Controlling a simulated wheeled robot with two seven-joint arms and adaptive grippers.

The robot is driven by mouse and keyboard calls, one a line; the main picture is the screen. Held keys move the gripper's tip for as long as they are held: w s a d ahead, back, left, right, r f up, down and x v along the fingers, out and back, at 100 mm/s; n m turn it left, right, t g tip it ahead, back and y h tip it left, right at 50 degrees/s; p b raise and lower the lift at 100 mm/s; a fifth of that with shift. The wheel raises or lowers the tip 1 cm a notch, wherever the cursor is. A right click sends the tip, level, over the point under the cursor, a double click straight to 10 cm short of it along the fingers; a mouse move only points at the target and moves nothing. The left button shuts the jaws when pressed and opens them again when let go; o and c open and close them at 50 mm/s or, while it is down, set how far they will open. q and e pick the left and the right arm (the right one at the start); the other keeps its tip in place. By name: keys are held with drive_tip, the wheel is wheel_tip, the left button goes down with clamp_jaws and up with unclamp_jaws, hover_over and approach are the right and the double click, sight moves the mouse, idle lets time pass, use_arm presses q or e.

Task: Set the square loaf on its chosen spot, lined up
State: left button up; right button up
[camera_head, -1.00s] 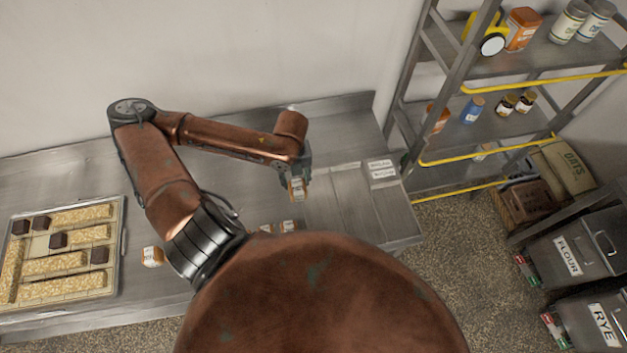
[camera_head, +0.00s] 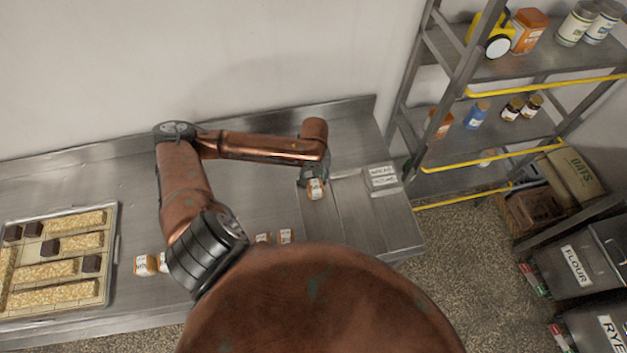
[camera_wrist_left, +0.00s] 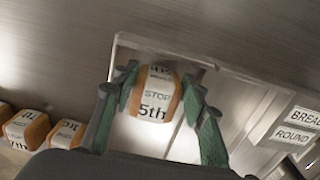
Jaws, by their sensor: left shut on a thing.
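My left gripper (camera_head: 313,178) is shut on a square loaf (camera_head: 316,190) with an orange-brown crust and a white paper band. In the left wrist view, the loaf (camera_wrist_left: 158,96) sits between both fingers, and its band reads "STOP 5th". The gripper holds it over the left part of a metal tray (camera_head: 385,215) with compartments, at the right end of the bench. In the left wrist view, the tray's pale rim (camera_wrist_left: 128,42) runs behind the loaf. I cannot tell whether the loaf touches the tray floor. My right gripper is not in view.
Banded loaves (camera_head: 285,236) stand on the bench near my body, more (camera_head: 144,265) farther left. Labels (camera_head: 381,176) mark the tray; "BREAD" and "ROUND" (camera_wrist_left: 296,137) read close up. A grid board (camera_head: 112,235) with seeded bars and dark cubes lies left. A shelf rack (camera_head: 465,60) stands right.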

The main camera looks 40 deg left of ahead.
sight(314, 179)
use_arm(q)
drive_tip(key=shift+w+f, duration=0.1)
drive_tip(key=shift+f, duration=0.35)
drive_tip(key=o, duration=1)
drive_tip(key=shift+f, duration=0.1)
drive_tip(key=shift+c, duration=0.2)
drive_tip(key=o, duration=0.3)
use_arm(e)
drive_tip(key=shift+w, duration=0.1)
use_arm(q)
drive_tip(key=shift+r, duration=0.2)
wheel_tip(314, 179, up, 12)
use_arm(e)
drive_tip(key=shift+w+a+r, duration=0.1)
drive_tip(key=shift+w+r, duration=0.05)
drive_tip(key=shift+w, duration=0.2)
